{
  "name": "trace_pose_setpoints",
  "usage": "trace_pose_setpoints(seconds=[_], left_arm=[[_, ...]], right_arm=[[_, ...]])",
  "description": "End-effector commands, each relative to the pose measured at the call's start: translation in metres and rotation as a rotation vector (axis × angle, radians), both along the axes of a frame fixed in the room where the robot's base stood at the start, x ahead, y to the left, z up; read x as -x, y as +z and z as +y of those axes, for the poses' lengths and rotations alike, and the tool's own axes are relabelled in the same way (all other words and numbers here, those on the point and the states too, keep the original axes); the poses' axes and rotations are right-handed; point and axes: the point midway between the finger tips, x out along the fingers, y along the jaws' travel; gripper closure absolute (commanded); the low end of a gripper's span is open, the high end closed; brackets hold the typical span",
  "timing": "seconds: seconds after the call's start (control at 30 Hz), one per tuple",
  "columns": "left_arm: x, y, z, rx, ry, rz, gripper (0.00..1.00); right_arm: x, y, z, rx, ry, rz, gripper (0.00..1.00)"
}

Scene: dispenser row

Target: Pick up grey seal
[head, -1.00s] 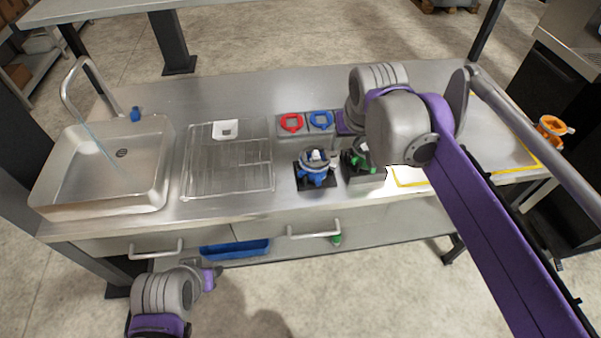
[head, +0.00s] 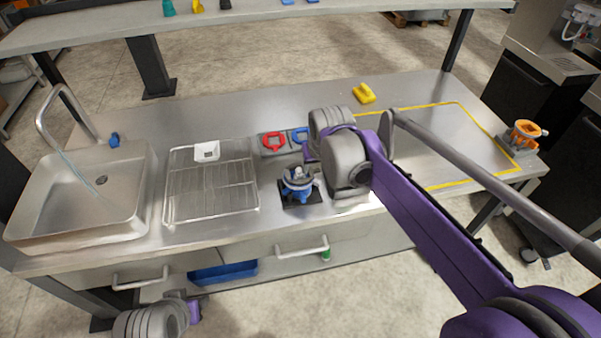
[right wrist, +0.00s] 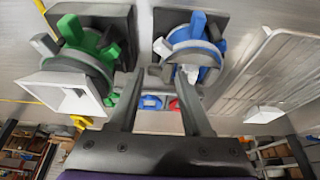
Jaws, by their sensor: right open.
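A blue dispenser (head: 298,190) stands on a dark square base at the front of the counter. A grey ring-like part, which looks like the grey seal (right wrist: 207,73), sits on the blue dispenser (right wrist: 190,38) in the right wrist view. My right gripper (right wrist: 158,74) is open, with its right finger close to the grey part; I cannot tell whether they touch. Nothing is visibly held between the fingers. In the head view my right arm hides the gripper. My left arm shows at the lower left, but its gripper cannot be made out.
A green dispenser (right wrist: 90,48) with a white square cup (right wrist: 70,95) stands beside the blue one. A wire rack (head: 211,187) and a sink (head: 85,190) lie left. Red (head: 272,141) and blue rings stand behind. A yellow piece (head: 363,94) and orange valve (head: 525,133) are right.

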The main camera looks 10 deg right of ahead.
Motion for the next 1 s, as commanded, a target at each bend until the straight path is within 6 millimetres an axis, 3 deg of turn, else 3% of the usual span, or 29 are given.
trace_pose_setpoints(seconds=[0.27,0.53,0.8,1.0], left_arm=[[0.0,0.0,0.0,0.0,0.0,0.0,0.53],[0.0,0.0,0.0,0.0,0.0,0.0,0.53],[0.0,0.0,0.0,0.0,0.0,0.0,0.53],[-0.001,0.003,0.0,0.0,0.0,-0.002,0.53]], right_arm=[[-0.001,-0.003,0.0,0.0,0.0,0.0,0.53],[-0.001,-0.003,0.0,0.0,0.0,0.0,1.0],[-0.001,0.001,0.0,0.0,0.0,0.0,1.0],[-0.001,0.033,0.0,0.0,0.0,-0.001,1.0]])
